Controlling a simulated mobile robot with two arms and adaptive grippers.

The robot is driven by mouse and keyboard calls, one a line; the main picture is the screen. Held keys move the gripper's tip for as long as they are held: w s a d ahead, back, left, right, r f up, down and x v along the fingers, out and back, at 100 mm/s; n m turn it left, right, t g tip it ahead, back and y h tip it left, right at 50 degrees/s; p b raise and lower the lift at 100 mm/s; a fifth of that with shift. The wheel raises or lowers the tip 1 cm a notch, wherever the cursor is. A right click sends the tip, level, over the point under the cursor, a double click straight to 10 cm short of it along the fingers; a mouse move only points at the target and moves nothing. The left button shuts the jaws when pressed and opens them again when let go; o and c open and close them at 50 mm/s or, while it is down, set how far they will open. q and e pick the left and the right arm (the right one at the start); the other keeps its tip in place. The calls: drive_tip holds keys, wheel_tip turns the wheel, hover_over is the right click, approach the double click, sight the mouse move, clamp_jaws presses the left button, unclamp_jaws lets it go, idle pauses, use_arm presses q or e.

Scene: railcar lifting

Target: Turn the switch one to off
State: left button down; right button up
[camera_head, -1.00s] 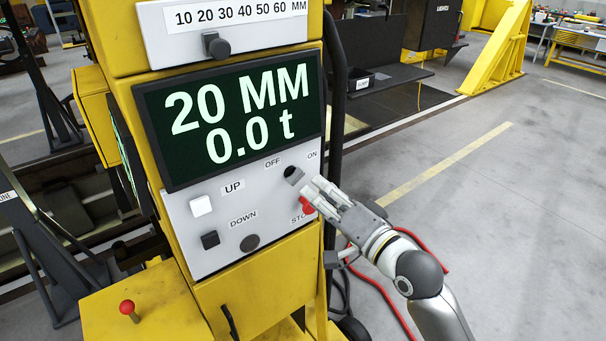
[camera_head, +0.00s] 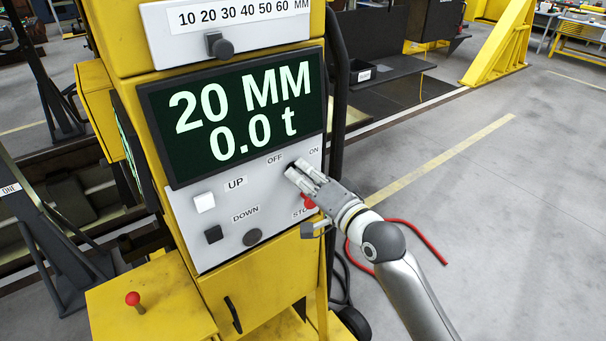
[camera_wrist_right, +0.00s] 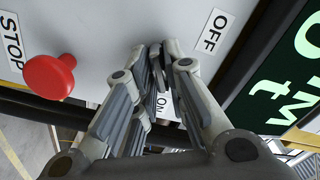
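Switch one is a small dark rotary knob on the white control panel (camera_head: 187,240), between the OFF label (camera_head: 275,160) and the ON label (camera_head: 314,151). My right gripper (camera_head: 295,169) has its fingertips at the switch and hides most of it in the head view. In the right wrist view the fingers of my right gripper (camera_wrist_right: 158,52) stand close on either side of a dark grey piece, which seems to be the switch handle. A narrow gap shows between them; I cannot tell if they touch the handle. My left gripper is not in view.
The red STOP button (camera_head: 309,202) sits just below my right gripper and shows large in the wrist view (camera_wrist_right: 50,76). The screen (camera_head: 240,112) reads 20 MM and 0.0 t. White UP (camera_head: 204,203) and black DOWN (camera_head: 213,234) buttons are at left.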

clamp_jaws()
drive_tip(key=shift+n, duration=0.3)
drive_tip(key=n+p, duration=0.1)
drive_tip(key=n, duration=0.4)
drive_tip(key=shift+r, duration=0.1)
drive_tip(key=n, duration=0.6)
drive_tip(key=shift+s+a+p, duration=0.1)
drive_tip(key=shift+a+p, duration=0.05)
drive_tip(key=shift+p, duration=0.25)
drive_tip(key=shift+n, duration=0.3)
drive_tip(key=o, duration=0.6)
unclamp_jaws()
drive_tip(key=shift+c, duration=0.2)
